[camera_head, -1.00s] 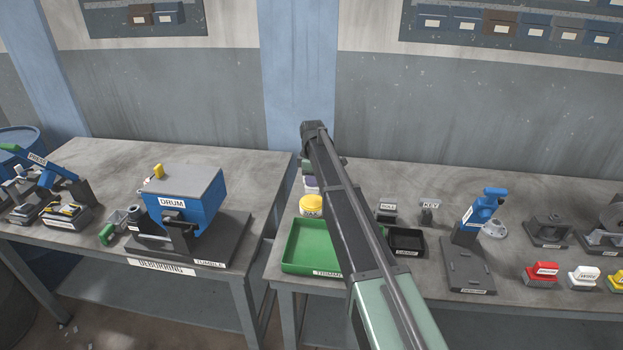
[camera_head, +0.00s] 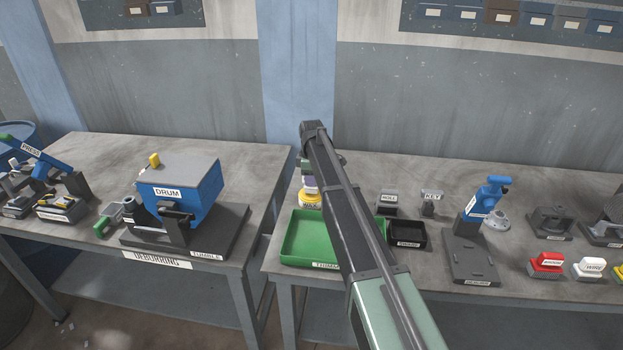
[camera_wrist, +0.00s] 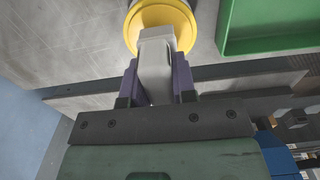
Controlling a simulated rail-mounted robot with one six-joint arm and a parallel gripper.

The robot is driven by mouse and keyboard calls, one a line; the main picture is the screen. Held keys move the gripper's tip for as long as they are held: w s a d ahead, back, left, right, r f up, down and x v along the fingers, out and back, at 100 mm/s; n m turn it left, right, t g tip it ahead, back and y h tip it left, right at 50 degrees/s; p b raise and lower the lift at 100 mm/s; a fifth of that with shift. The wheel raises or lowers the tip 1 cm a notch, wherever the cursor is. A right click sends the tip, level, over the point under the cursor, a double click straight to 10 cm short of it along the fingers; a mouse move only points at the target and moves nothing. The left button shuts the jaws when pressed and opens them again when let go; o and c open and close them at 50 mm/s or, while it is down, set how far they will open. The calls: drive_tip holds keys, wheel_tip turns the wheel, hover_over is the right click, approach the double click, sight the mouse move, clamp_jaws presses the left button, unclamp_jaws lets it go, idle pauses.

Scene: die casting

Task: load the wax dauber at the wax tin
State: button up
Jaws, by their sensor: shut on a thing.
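The wax tin (camera_head: 310,198) is a round yellow tin with a small label, behind the green tray's left end on the right bench. In the wrist view its yellow rim (camera_wrist: 184,14) shows at the top. My gripper (camera_wrist: 156,64) has purple fingers shut on a pale grey block-like piece, the wax dauber (camera_wrist: 156,48). The dauber's far end overlaps the tin's opening in the wrist view. I cannot tell whether it touches the wax. In the head view my gripper (camera_head: 310,181) is just above the tin, partly hidden by my arm.
The green tray (camera_head: 289,258) lies in front of the tin. A small black tray (camera_head: 407,244), a block labelled KEY (camera_head: 432,204) and a blue-topped stand (camera_head: 482,210) are to the right. The drum machine (camera_head: 181,193) stands on the left bench, across a gap.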

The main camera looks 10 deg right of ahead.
drive_tip(key=shift+f+b, duration=0.5)
drive_tip(key=shift+b, duration=0.05)
idle(1.2)
wheel_tip(320, 180, up, 7)
drive_tip(key=p, duration=0.7)
drive_tip(key=shift+r, duration=0.1)
drive_tip(key=shift+d, duration=0.1)
